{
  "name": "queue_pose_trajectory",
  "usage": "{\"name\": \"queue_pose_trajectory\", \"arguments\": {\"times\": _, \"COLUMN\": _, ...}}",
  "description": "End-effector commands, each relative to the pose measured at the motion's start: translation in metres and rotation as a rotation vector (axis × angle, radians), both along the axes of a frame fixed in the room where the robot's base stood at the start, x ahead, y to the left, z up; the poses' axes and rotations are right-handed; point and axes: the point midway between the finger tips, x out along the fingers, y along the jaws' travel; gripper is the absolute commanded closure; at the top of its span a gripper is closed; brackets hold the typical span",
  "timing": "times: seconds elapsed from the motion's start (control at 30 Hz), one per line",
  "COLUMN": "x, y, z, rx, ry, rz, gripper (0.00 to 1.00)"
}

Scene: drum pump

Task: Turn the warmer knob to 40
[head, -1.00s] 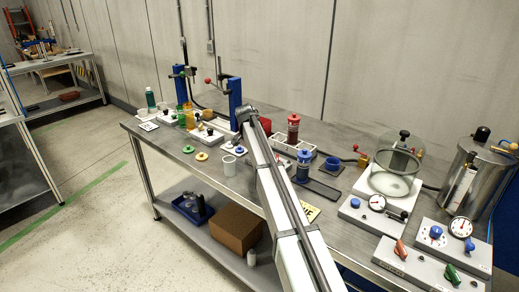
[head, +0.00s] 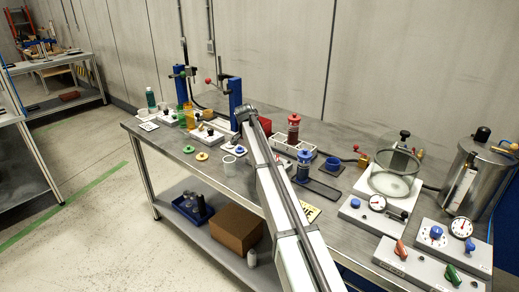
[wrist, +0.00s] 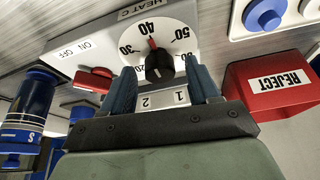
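In the wrist view the warmer's white dial plate (wrist: 178,35) reads HEAT C and carries numbers including 30, 40 and 50. Its round black knob (wrist: 159,66) has a red pointer that lines up with 40. My gripper (wrist: 160,78) is open, with one blue-grey finger on each side of the knob in the picture. Gaps show between the fingers and the knob, so I do not see it gripped. In the head view I cannot make out the gripper or the dial around my arm.
A red ON/OFF switch (wrist: 94,80) sits left of the dial. A red REJECT bin (wrist: 268,86) stands close to the right finger. Blue-capped bottles (wrist: 30,110) stand at the left. In the head view, knob panels (head: 430,250) and a glass-domed unit (head: 398,170) occupy the bench's right end.

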Motion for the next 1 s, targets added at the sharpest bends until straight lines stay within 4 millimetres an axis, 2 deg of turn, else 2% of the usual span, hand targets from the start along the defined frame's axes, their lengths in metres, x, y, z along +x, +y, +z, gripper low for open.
{"name": "queue_pose_trajectory", "arguments": {"times": 0.23, "x": 0.000, "y": 0.000, "z": 0.001, "rx": 0.000, "ry": 0.000, "rz": 0.000, "gripper": 0.40}}
{"name": "queue_pose_trajectory", "arguments": {"times": 0.37, "x": -0.002, "y": 0.003, "z": 0.008, "rx": 0.001, "ry": -0.001, "rz": 0.000, "gripper": 0.40}}
{"name": "queue_pose_trajectory", "arguments": {"times": 0.47, "x": -0.005, "y": 0.007, "z": 0.020, "rx": 0.000, "ry": -0.001, "rz": 0.000, "gripper": 0.40}}
{"name": "queue_pose_trajectory", "arguments": {"times": 0.8, "x": -0.020, "y": 0.027, "z": 0.081, "rx": 0.000, "ry": -0.002, "rz": 0.001, "gripper": 0.40}}
{"name": "queue_pose_trajectory", "arguments": {"times": 1.0, "x": -0.027, "y": 0.036, "z": 0.110, "rx": 0.000, "ry": -0.002, "rz": 0.001, "gripper": 0.40}}
